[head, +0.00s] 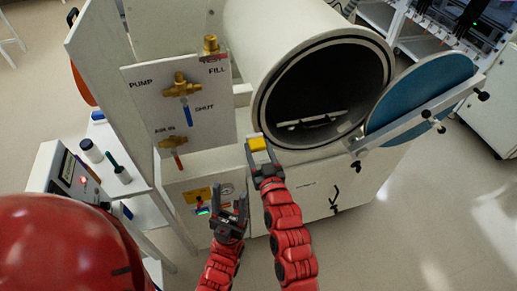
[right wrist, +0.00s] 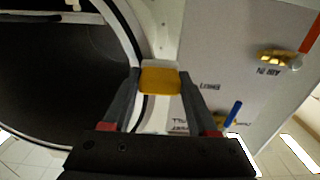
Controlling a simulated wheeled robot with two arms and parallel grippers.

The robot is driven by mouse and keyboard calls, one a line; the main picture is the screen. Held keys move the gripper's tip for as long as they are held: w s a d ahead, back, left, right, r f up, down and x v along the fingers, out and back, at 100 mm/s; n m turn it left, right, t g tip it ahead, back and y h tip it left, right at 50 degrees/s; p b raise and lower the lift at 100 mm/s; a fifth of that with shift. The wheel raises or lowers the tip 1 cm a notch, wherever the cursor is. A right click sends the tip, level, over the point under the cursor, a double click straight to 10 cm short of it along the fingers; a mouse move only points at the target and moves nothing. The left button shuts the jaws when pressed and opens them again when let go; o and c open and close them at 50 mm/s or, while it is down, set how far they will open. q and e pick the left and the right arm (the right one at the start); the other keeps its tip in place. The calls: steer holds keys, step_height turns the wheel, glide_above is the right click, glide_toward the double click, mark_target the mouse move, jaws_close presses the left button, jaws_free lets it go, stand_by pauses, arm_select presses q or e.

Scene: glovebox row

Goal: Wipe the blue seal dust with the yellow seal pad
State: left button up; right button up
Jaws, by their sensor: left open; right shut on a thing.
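My right gripper (head: 259,158) is shut on the yellow seal pad (head: 257,144), just in front of the lower left rim of the round chamber opening. In the right wrist view the yellow pad (right wrist: 159,80) sits between the fingertips, overlapping the pale rim (right wrist: 128,30); I cannot tell whether it touches. The dark seal ring (head: 262,112) runs round the opening. The round door (head: 420,90) with a blue face stands open to the right. I cannot make out any dust. My left gripper (head: 229,214) is open and empty, lower and to the left.
A valve panel (head: 150,115) with brass valves and a blue handle stands left of the opening. A tray (head: 310,122) lies inside the dark chamber. A side table (head: 125,185) with bottles is at left. The door's arm (head: 420,115) juts out at right.

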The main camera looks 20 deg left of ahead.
steer(key=shift+b+x, duration=0.45)
steer(key=shift+x, duration=0.6)
steer(key=w+d+b, duration=0.1)
steer(key=b, duration=0.1)
steer(key=w+d+b, duration=0.1)
steer(key=d+b, duration=0.1)
steer(key=shift+w+d, duration=0.1)
steer(key=shift+d, duration=0.15)
steer(key=shift+a+b, duration=0.1)
steer(key=shift+b, duration=0.4)
steer(key=shift+s+a+r+p, duration=0.1)
steer(key=shift+s+a+p, duration=0.35)
steer(key=shift+a, duration=0.35)
steer(key=shift+s+a+p, duration=0.25)
steer(key=shift+s+a, duration=0.3)
steer(key=shift+a, duration=0.25)
